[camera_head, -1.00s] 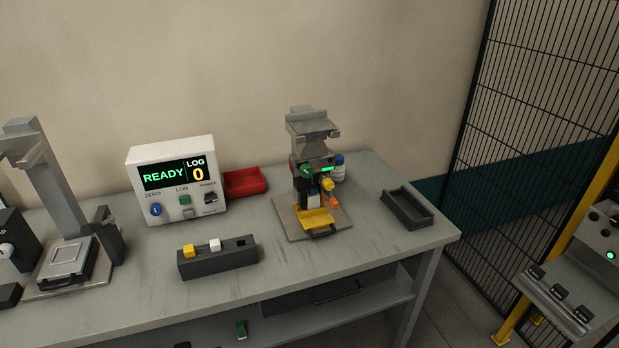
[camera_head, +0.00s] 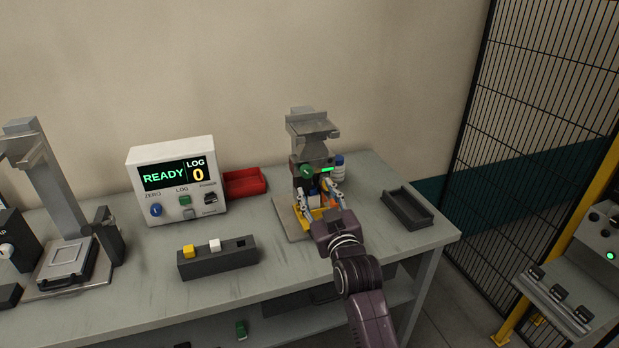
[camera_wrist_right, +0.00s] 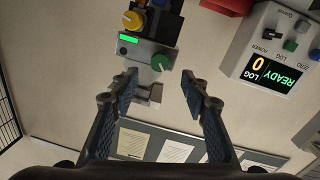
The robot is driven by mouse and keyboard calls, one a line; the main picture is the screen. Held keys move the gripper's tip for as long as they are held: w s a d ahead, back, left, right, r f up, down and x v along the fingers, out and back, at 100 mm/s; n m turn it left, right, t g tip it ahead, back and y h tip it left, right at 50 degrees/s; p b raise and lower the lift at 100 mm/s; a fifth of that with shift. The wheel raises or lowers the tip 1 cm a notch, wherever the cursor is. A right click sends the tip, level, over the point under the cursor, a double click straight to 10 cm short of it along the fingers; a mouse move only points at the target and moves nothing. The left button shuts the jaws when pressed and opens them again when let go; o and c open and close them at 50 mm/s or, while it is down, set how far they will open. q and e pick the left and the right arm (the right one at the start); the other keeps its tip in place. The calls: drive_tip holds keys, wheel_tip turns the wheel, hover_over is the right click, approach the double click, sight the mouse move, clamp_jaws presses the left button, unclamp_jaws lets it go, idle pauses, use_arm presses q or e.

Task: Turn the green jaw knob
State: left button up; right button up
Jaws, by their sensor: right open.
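The green jaw knob (camera_head: 307,171) is on the front of the clamp stand, left of a small lit green display (camera_head: 327,169). In the right wrist view, which shows the scene upside down, the knob (camera_wrist_right: 161,62) is near the line between my fingers. My right gripper (camera_head: 318,191) is open and empty, in front of the stand and a little below the knob in the head view. Its two fingers (camera_wrist_right: 164,82) are spread either side of the knob's line, and no contact shows. A yellow knob (camera_wrist_right: 133,20) is also on the stand. My left gripper is out of view.
A white READY/LOG box (camera_head: 177,206) and a red bin (camera_head: 244,183) are left of the stand. A dark block with coloured cubes (camera_head: 218,265) is at front left.

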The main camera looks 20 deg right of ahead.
sight(308, 174)
drive_tip(key=shift+w+d+p, duration=0.15)
drive_tip(key=shift+w+p, duration=0.55)
drive_tip(key=shift+w, duration=2.95)
clamp_jaws()
drive_tip(key=shift+m+p, duration=0.3)
drive_tip(key=shift+p, duration=0.05)
